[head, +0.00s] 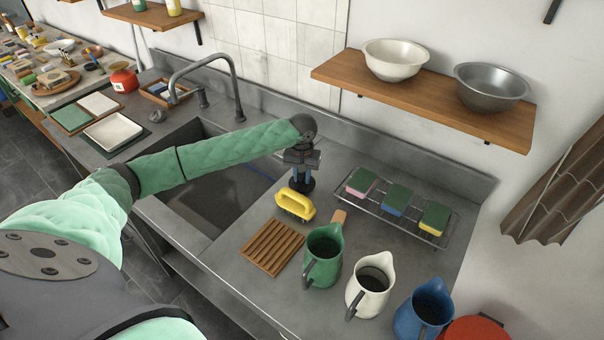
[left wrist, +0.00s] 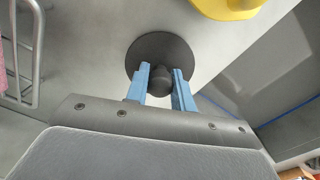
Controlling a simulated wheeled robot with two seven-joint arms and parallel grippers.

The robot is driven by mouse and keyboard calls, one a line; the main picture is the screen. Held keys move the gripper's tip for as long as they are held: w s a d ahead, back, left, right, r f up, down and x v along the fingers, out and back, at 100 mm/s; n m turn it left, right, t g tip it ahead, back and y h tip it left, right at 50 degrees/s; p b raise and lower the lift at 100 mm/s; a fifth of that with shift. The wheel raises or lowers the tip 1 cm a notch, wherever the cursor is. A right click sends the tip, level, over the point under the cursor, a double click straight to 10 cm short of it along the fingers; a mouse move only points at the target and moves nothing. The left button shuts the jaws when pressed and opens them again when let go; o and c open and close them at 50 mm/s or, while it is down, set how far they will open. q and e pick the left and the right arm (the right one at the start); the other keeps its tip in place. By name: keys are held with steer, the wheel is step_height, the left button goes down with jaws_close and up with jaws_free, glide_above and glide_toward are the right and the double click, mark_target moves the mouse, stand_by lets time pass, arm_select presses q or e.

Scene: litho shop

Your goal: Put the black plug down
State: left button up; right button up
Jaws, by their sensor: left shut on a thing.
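The black plug (left wrist: 178,48) is a dark round disc with a knob in its middle. In the left wrist view, the two blue fingers of my left gripper (left wrist: 163,82) are shut on the knob. In the head view, my left gripper (head: 300,180) points down over the counter between the sink and the sponge rack, with the plug (head: 302,186) under its fingertips. The disc is low, at or close to the counter top; I cannot tell whether it touches. My right gripper is not in view.
A yellow brush (head: 295,204) lies just in front of the plug. The sink (head: 215,185) opens to the left. A wire rack (head: 408,222) with sponges stands to the right. A wooden slatted rack (head: 272,247) and green, white and blue jugs stand nearer.

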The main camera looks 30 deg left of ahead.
arm_select(q)
steer(key=shift+f, duration=0.25)
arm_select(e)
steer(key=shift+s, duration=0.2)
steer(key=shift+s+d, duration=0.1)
arm_select(q)
steer(key=o, duration=1)
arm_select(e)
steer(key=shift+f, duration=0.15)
arm_select(q)
steer(key=shift+r+b, duration=0.3)
steer(key=shift+b, duration=0.05)
step_height(320, 180, up, 4)
steer(key=shift+r+b, duration=0.1)
steer(key=shift+b, duration=0.95)
step_height(320, 180, up, 6)
steer(key=shift+r+b, duration=0.1)
steer(key=shift+b, duration=0.85)
steer(key=shift+r, duration=0.55)
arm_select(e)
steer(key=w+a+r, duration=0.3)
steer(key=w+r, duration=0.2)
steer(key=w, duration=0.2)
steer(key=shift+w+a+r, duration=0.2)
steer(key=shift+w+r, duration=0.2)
